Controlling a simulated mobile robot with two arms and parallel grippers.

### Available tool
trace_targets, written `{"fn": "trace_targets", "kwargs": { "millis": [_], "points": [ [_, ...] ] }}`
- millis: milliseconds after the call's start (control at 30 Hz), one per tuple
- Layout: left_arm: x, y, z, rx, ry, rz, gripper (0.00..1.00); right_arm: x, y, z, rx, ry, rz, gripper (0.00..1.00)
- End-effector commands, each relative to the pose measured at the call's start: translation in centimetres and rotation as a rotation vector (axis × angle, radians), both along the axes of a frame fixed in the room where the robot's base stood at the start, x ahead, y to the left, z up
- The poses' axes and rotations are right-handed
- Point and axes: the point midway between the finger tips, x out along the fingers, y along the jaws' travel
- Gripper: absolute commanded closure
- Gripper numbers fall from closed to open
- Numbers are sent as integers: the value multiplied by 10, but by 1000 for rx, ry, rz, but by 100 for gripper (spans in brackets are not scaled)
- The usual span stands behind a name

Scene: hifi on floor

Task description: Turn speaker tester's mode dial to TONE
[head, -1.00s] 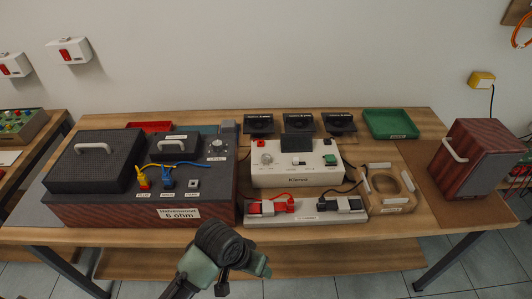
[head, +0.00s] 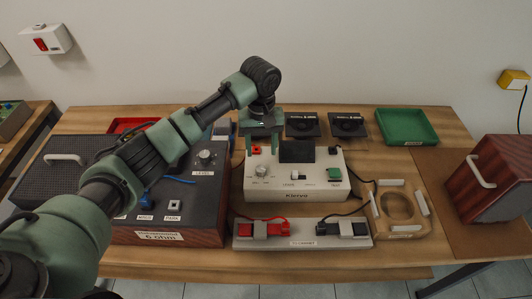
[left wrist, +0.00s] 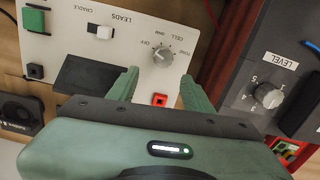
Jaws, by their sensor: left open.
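The speaker tester is a white box (head: 297,188) on the table with a grey mode dial (head: 262,171) at its left front. In the left wrist view the dial (left wrist: 163,56) shows upside down, with small labels around it, OFF and TONE among them. I cannot tell surely which label its pointer faces. My left gripper (head: 262,150) points down over the tester's left rear, behind the dial. Its fingers are apart and empty. In the left wrist view the fingertips (left wrist: 158,80) end just short of the dial, with nothing between them. My right gripper is not seen.
The tester also bears a red terminal (left wrist: 159,100), a dark display (head: 297,151), a slide switch (head: 298,175) and a green button (head: 334,174). A lead tray (head: 303,242) lies in front.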

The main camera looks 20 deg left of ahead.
Motion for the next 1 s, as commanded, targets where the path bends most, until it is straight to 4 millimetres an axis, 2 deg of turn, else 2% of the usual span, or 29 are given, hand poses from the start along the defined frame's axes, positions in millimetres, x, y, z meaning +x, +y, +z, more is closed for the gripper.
{"fn": "trace_targets", "kwargs": {
  "millis": [67,300,367,467,667,833,867,1000],
  "points": [
    [-1,0,-7,0,2,1,49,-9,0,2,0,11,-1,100],
    [-2,0,-46,1,3,-2,49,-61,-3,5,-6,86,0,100],
    [-2,0,-54,0,1,-2,49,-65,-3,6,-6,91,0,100],
    [-2,-1,-66,0,1,-3,49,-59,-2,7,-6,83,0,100],
    [-1,-1,-75,-1,-1,-4,49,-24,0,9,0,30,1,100],
    [-1,-1,-75,0,-2,-4,49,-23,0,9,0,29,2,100],
    [-1,-1,-75,0,-2,-4,52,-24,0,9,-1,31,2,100],
    [-1,-1,-75,0,-2,-4,91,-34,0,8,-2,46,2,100]
  ]
}}
